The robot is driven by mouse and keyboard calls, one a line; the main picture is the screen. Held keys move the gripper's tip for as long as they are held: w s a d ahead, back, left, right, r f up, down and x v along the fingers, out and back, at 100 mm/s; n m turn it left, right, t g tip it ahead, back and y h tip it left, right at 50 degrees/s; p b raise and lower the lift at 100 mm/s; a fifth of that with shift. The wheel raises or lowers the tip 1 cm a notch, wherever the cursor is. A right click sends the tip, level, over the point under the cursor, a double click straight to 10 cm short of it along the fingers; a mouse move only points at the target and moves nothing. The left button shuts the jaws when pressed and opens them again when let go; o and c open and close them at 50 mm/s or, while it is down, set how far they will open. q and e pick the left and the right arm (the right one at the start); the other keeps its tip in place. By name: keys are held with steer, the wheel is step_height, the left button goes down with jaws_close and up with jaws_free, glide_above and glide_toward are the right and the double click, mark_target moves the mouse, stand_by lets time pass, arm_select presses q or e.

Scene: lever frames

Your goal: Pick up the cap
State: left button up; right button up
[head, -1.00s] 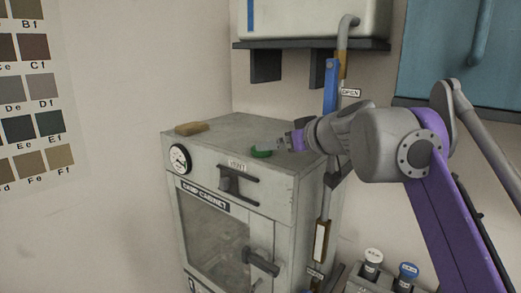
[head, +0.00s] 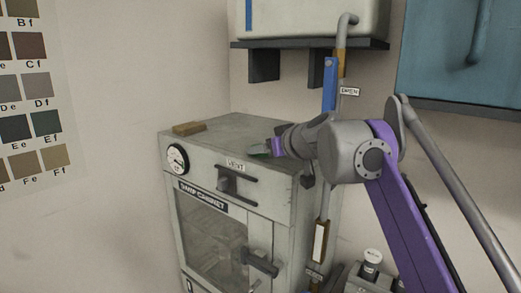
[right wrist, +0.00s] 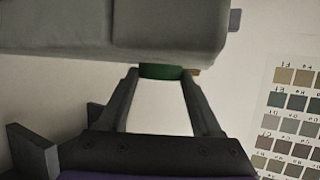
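The green cap (head: 259,154) is on the top of the grey cabinet near its right side. My right gripper (head: 264,149) reaches it from the right, low over the cabinet top. In the right wrist view the cap (right wrist: 161,72) shows between the tips of the two fingers (right wrist: 161,77) and spans the gap between them. I see no clear space on either side of it, but cannot tell whether the fingers press on it. The cap appears to rest against the grey cabinet top. My left gripper is not in view.
The grey cabinet (head: 210,160) has a gauge, a vent lever and a glass door. A brown block (head: 189,128) lies on its back left. A vertical pipe with a blue handle (head: 330,85) stands behind my right arm.

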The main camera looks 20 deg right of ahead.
steer(key=c, duration=0.8)
steer(key=shift+r, duration=0.1)
